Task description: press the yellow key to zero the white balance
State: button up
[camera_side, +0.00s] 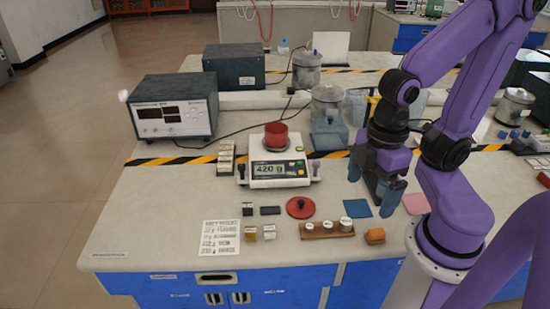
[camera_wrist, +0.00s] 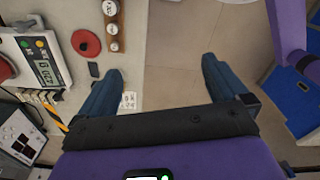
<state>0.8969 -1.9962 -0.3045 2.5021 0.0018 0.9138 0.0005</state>
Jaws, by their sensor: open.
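The white balance (camera_side: 281,183) stands mid-bench with a lit display that appears to read 420 g. A red cup (camera_side: 276,133) sits on its pan. Small coloured keys lie beside the display; in the wrist view of the balance (camera_wrist: 48,54) a yellow key (camera_wrist: 40,43) and a green key (camera_wrist: 25,44) show near one edge. My gripper (camera_side: 371,194) is open and empty, pointing down to the right of the balance, apart from it. In the wrist view my gripper (camera_wrist: 162,66) has its blue fingers spread, with the balance off to the left.
Jars and a beaker (camera_side: 327,105) stand behind. A grey instrument (camera_side: 173,107) is at left. Blue (camera_side: 356,208) and pink mats lie near my gripper.

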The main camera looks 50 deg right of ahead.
grip_shut()
dwell(0.3)
dwell(1.5)
